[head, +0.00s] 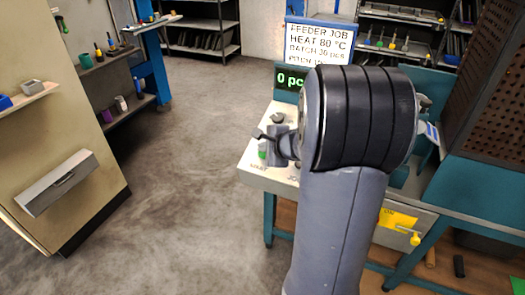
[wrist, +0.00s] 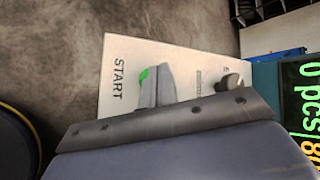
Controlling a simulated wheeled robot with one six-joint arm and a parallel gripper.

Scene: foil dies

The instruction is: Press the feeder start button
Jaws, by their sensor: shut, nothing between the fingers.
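The green start button (wrist: 144,75) shows as a small green patch on the white control panel (wrist: 122,62), beside the printed word START. My gripper (wrist: 160,73) is shut and empty, and its fingers hide most of the button in the wrist view. In the head view the button (head: 262,154) shows partly at the left of my gripper (head: 268,149), near the panel's left edge. The fingers are over or right beside the button. I cannot tell whether they touch it.
A dark knob (wrist: 229,82) stands on the panel to the right of the fingers. A green display (head: 289,81) reading "0 pc" and a job sign (head: 318,42) stand behind the panel. A yellow tag (head: 397,220) is below it. The floor to the left is clear.

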